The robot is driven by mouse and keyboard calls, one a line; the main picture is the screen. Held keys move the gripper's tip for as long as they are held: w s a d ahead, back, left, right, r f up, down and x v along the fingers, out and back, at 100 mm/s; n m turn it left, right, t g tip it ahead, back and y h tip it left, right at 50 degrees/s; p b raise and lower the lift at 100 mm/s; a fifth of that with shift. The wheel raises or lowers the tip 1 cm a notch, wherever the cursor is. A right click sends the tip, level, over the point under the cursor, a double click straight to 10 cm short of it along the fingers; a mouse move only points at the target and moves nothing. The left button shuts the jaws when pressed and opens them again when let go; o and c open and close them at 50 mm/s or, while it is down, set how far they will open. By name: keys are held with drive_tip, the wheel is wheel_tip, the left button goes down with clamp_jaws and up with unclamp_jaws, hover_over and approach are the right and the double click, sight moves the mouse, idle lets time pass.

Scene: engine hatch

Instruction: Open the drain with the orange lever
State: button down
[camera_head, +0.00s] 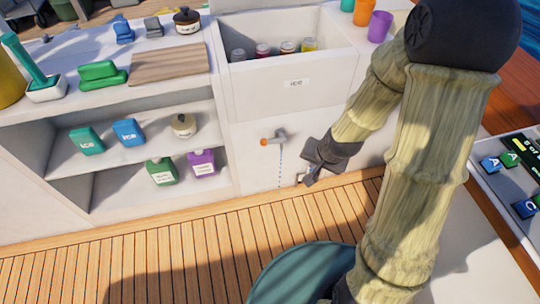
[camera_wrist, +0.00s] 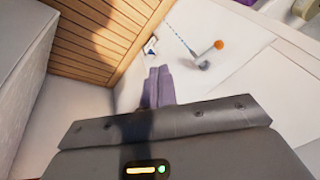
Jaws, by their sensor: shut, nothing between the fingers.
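The orange-tipped lever (camera_head: 265,142) sits on a grey pivot on the white panel below the ice bin, and its handle points left in the head view. It also shows in the wrist view, with the orange tip (camera_wrist: 219,44) up and right of the grey pivot.
The ice bin (camera_head: 296,88) with several cans is above the lever. Open shelves (camera_head: 130,194) with bottles and ice packs stand to the left. A wooden deck (camera_head: 200,255) lies below. The panel around the lever is clear.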

drive_tip(key=w+a+f+m+t+y+b, duration=0.2)
drive_tip(key=w+a+f+m+y+b, duration=0.15)
drive_tip(key=a+f+m, duration=0.4)
drive_tip(key=w+a+f+m+t+y+b, duration=0.2)
drive_tip(key=a+f+m+b, duration=0.25)
drive_tip(key=f, duration=0.65)
drive_tip(key=w+f+m+t+h+b, duration=0.1)
drive_tip(key=w+f+m+t+b, duration=0.1)
drive_tip(key=m, duration=0.7)
drive_tip(key=w+d+f+m+t+h+b, duration=0.1)
drive_tip(key=w+f+m+t+b, duration=0.1)
drive_tip(key=m+t+b, duration=0.3)
drive_tip(key=w+m, duration=0.1)
drive_tip(key=m, duration=0.3)
drive_tip(key=shift+t+b, duration=0.3)
drive_tip(key=shift+w+f, duration=0.15)
drive_tip(key=b+x, duration=0.3)
drive_tip(key=x, duration=0.7)
drive_tip(key=r, duration=0.1)
drive_tip(key=r+p, duration=0.1)
drive_tip(key=d+r+p, duration=0.1)
drive_tip(key=r, duration=0.1)
drive_tip(key=shift+s, duration=0.35)
